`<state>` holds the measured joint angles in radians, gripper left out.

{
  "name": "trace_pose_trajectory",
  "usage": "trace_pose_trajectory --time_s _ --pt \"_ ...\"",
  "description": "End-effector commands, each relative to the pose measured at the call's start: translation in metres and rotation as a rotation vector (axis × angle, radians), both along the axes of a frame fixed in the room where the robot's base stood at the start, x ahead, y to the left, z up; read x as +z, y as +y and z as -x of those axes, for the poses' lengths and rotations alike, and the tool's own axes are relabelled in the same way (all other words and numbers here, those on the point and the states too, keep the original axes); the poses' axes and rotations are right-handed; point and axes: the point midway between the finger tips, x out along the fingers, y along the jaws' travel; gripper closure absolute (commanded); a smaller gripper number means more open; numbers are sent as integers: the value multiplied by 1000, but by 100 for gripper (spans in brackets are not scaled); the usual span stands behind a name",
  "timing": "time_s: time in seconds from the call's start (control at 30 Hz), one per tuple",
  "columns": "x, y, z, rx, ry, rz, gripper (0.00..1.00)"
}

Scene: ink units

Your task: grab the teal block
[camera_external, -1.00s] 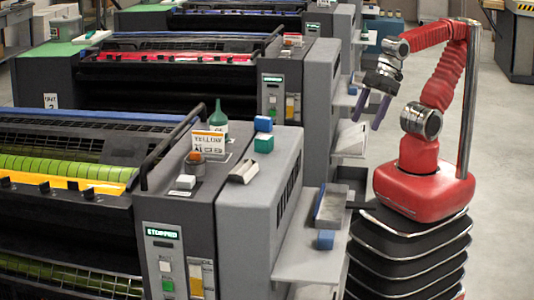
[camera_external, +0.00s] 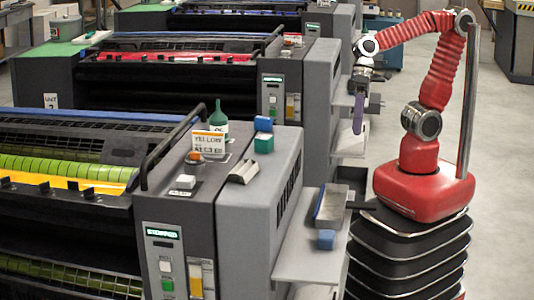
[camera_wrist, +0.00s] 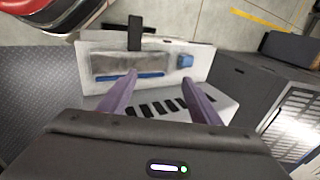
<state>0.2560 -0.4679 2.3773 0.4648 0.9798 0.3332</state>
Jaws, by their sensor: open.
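I cannot make out the teal block in the wrist view. My gripper (camera_external: 358,127) hangs with its purple fingers pointing down, to the right of the teal block and apart from it. In the wrist view my gripper (camera_wrist: 160,77) shows its two fingers spread with nothing between them.
A side shelf (camera_external: 308,250) carries a grey tray (camera_external: 331,205) and another blue block (camera_external: 326,239); this block also shows in the wrist view (camera_wrist: 185,61).

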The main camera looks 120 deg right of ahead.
Motion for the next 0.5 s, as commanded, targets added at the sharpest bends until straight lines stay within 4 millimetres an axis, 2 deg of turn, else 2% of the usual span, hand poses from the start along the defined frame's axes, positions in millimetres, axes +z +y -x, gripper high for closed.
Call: trace_pose_trajectory --time_s 0.27,0.37,0.5 --pt "4 -22 -54 -427 124 -393 42" --pt "8 -36 -75 -576 163 -540 42" --pt "13 -65 -105 -780 208 -752 42"
